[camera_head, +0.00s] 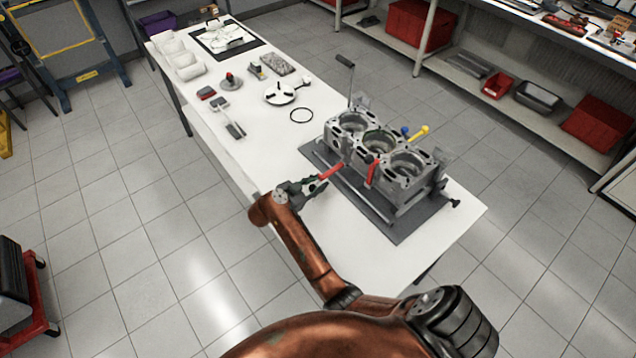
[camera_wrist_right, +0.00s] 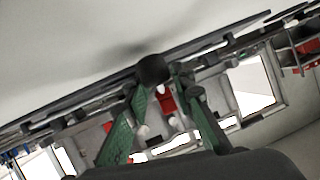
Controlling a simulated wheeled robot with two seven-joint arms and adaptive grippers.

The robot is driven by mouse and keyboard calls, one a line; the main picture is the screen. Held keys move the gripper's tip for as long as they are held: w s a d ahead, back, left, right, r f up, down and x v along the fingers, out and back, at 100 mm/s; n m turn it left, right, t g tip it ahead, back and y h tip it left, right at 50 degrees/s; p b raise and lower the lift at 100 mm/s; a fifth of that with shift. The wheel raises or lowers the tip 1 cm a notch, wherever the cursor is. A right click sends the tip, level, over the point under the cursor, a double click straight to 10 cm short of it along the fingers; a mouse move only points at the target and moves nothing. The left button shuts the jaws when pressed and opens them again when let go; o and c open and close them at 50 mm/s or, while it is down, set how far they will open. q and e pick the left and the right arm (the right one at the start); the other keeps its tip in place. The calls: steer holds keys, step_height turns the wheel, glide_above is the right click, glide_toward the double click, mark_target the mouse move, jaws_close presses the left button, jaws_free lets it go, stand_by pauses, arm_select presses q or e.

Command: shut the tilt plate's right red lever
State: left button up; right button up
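The grey engine block (camera_head: 385,150) sits on the dark tilt plate (camera_head: 408,228) at the near end of the white table. Two red levers show on its near side. The left lever (camera_head: 331,171) sticks out low to the left; the right lever (camera_head: 372,171) stands nearly upright against the block. My right gripper (camera_head: 318,186) is just beside the outer end of the left lever; contact cannot be told. In the right wrist view its green fingers (camera_wrist_right: 163,125) are apart, with a red piece (camera_wrist_right: 166,101) and a dark round knob (camera_wrist_right: 152,69) beyond or between them. My left gripper is not in view.
A black ring (camera_head: 301,116), a round white plate (camera_head: 280,93) and small parts lie farther along the table (camera_head: 262,150). A black-handled rod (camera_head: 346,63) and yellow and blue knobs (camera_head: 418,133) rise behind the block. Shelves stand at the back right.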

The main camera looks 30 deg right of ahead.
steer(key=shift+c, duration=0.4)
jaws_close()
